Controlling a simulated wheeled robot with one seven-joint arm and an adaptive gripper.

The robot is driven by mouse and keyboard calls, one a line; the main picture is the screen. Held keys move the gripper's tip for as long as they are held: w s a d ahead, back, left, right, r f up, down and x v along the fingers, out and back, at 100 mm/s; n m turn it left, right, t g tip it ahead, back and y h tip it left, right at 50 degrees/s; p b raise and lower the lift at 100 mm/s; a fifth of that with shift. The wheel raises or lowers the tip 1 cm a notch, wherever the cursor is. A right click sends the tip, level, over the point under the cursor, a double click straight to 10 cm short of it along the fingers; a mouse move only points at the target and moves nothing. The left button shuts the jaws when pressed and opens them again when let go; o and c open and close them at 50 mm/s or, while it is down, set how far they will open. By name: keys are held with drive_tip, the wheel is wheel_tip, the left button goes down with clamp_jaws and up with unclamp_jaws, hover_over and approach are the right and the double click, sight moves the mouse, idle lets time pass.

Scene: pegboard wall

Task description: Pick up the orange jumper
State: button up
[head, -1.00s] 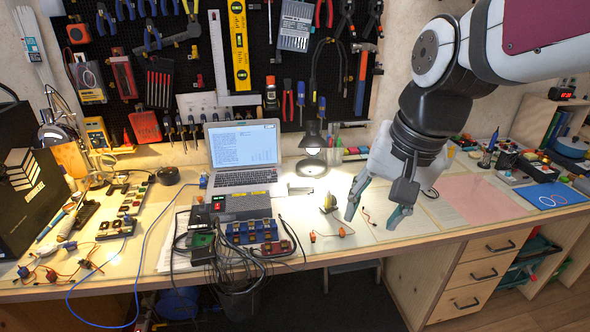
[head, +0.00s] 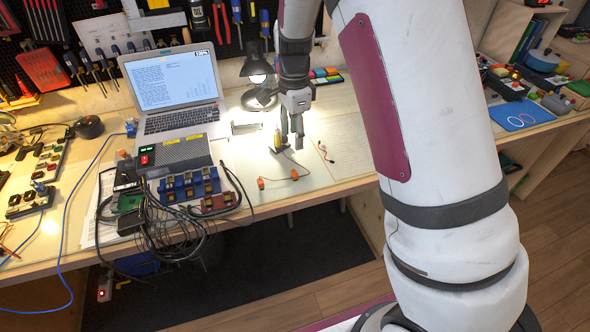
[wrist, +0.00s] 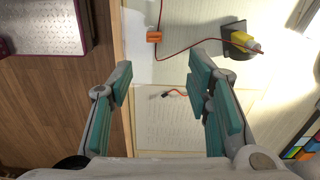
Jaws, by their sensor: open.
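The orange jumper shows as two orange ends joined by a thin wire on the bench. One end (head: 294,174) lies near the front middle, and the other end (head: 262,184) lies to its left. In the wrist view one orange end (wrist: 154,37) lies beyond the fingertips, with dark red wire running from it. My gripper (head: 292,140) points down above the bench, behind the orange ends in the head view. In the wrist view my gripper (wrist: 160,78) is open, with nothing held between its fingers.
A small dark-and-orange lead (wrist: 175,93) lies on pale paper between the fingers. A yellow-and-black block (wrist: 241,42) stands beside the wire. The bench's front edge is close.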

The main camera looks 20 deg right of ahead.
hover_over(295, 170)
drive_tip(key=f, duration=0.7)
drive_tip(key=shift+w+f, duration=0.35)
drive_tip(key=shift+f, duration=0.05)
drive_tip(key=shift+s+f, duration=0.2)
drive_tip(key=shift+f, duration=1.2)
drive_tip(key=shift+s+f, duration=0.2)
drive_tip(key=shift+f, duration=1.15)
drive_tip(key=c, duration=0.9)
